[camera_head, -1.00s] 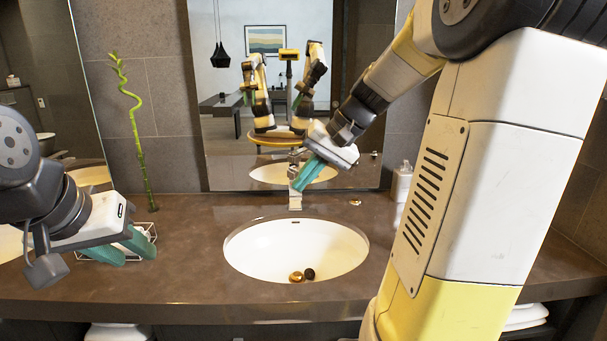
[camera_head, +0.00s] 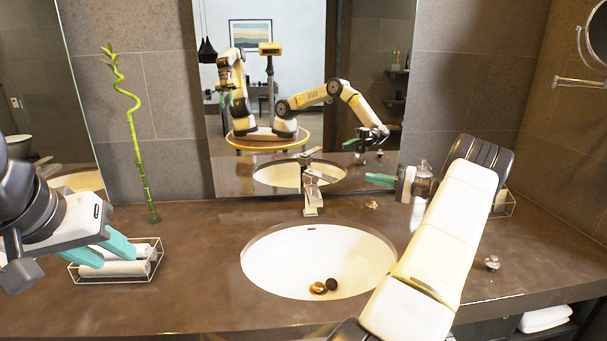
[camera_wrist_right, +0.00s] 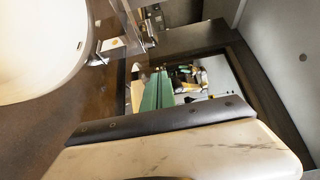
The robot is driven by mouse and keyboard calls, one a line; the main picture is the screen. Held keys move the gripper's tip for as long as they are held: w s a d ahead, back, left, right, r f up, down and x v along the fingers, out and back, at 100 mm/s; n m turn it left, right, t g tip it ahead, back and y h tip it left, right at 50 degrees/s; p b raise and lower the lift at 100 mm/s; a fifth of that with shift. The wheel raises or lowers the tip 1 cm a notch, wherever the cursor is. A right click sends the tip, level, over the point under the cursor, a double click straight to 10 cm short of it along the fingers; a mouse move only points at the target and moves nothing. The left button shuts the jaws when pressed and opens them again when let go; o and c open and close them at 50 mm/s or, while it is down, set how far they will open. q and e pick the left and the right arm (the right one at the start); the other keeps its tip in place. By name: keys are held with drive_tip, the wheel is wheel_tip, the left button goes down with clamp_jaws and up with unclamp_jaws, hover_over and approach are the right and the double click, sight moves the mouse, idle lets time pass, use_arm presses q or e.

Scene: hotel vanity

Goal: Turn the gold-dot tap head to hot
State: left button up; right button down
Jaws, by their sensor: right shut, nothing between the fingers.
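A small round tap head with a gold tint (camera_head: 372,204) sits on the counter to the right of the chrome faucet (camera_head: 312,195). A silver tap head (camera_head: 491,262) stands farther right, nearer the front. My right gripper (camera_head: 380,179) is shut and empty. Its teal fingers point left, above and behind the gold-tinted tap head in the picture, apart from it. In the right wrist view the shut teal fingers (camera_wrist_right: 157,92) appear against the mirror. My left gripper (camera_head: 112,247) is open at the left, over the wire basket and well away from both tap heads.
The white sink (camera_head: 285,260) holds a gold and a dark round piece near its drain. A wire basket of rolled towels (camera_head: 115,267) and a bamboo stalk (camera_head: 140,150) are at the left. The mirror (camera_head: 270,90) closes off the back.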

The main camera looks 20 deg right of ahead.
drive_tip(key=w+a, duration=0.6)
drive_tip(key=a, duration=0.4)
drive_tip(key=shift+w+f, duration=0.15)
drive_tip(key=shift+f, duration=0.05)
drive_tip(key=shift+t, duration=0.3)
